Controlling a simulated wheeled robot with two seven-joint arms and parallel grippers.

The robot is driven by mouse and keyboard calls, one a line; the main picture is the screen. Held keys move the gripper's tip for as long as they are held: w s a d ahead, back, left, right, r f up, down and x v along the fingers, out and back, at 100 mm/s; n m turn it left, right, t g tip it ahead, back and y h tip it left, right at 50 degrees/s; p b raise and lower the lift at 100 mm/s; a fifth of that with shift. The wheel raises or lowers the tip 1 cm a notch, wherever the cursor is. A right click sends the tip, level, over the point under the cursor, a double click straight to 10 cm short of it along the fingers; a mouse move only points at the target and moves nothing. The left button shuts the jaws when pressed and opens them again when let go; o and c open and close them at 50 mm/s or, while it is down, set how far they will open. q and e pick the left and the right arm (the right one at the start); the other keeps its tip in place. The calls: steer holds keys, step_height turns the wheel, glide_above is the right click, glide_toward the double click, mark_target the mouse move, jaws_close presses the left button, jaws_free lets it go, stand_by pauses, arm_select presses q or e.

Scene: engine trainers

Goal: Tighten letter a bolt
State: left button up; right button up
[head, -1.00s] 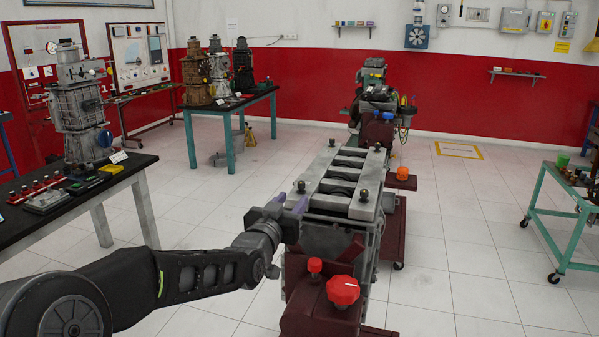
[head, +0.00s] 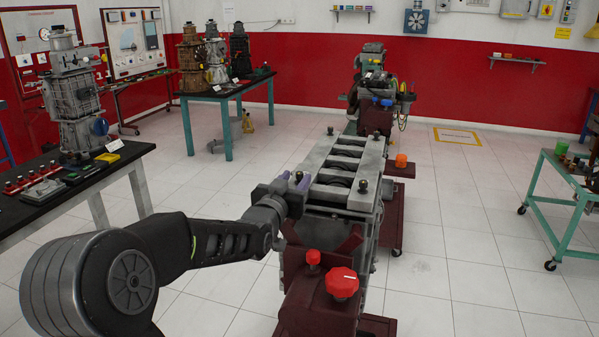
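The engine trainer's grey top frame (head: 326,192) stands in the middle of the view, with dark bolts at its corners. The near left bolt (head: 298,176) is beside the fingertips of my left gripper (head: 292,183). The near right bolt (head: 362,186) and the far left bolt (head: 330,131) stand clear of the gripper. No letters can be read on any bolt, so I cannot tell which is a. Contact cannot be made out. My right gripper is not in view.
A red knob (head: 341,282) and a smaller red cap (head: 313,258) sit on the trainer's dark red near end. A black table (head: 30,212) with an engine model stands at left. A teal trolley (head: 545,215) is at right.

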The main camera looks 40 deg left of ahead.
mark_target(298, 175)
arm_select(q)
steer(key=shift+p+x, duration=0.4)
steer(key=shift+x, duration=1.5)
steer(key=shift+c, duration=0.5)
jaws_close()
